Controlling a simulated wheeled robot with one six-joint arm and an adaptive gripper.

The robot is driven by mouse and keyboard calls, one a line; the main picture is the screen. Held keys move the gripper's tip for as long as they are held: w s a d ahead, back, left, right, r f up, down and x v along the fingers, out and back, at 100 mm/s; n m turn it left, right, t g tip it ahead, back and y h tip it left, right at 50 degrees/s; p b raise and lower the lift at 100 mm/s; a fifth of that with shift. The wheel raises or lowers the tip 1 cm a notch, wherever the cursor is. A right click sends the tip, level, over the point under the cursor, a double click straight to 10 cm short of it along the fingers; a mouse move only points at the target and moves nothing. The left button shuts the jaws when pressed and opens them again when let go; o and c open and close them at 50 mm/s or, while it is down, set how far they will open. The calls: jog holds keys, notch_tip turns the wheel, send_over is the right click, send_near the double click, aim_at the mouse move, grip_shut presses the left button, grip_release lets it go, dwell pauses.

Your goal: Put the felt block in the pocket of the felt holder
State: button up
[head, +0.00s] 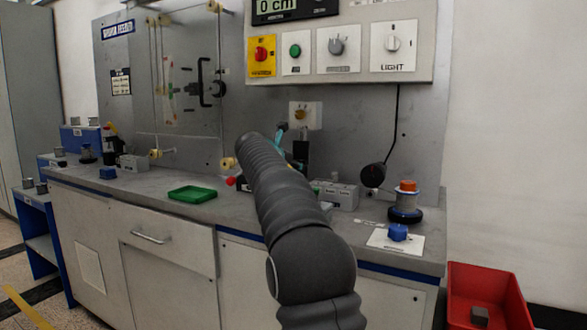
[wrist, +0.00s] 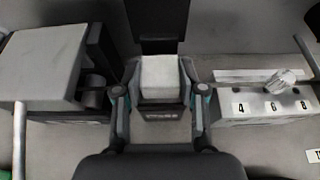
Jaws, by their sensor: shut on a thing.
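The felt block (wrist: 162,76) is a pale grey block in the middle of the wrist view, between the two fingers of my gripper (wrist: 160,82). My gripper is shut on it. The felt holder (wrist: 160,117) appears to be the dark-fronted grey piece directly below the block, with a tall black plate (wrist: 158,22) behind. The pocket opening is hidden by the block and fingers, so I cannot tell how deep the block sits. In the head view my arm hides the block and most of my gripper; only a bit of teal shows past the arm.
In the wrist view, a grey box (wrist: 45,62) stands close on the left and a numbered grey block (wrist: 262,106) close on the right. In the head view, a green tray (head: 192,194), blue knob (head: 398,232) and orange-topped spool (head: 406,203) are on the bench. A red bin (head: 484,285) is at right.

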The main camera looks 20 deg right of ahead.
jog(key=shift+f, duration=0.3)
jog(key=shift+f, duration=0.3)
jog(key=o, duration=0.8)
jog(key=shift+f, duration=0.2)
jog(key=shift+w+a+f, duration=0.1)
jog(key=shift+r, duration=0.2)
jog(key=shift+d+r+v, duration=0.1)
jog(key=shift+r+v, duration=0.15)
jog(key=shift+v, duration=1.85)
jog(key=shift+d+r+v, duration=0.1)
jog(key=shift+r+v, duration=0.1)
jog(key=shift+v, duration=1.85)
jog(key=shift+d+r+v, duration=0.1)
jog(key=shift+r+v, duration=0.15)
jog(key=shift+v, duration=1.85)
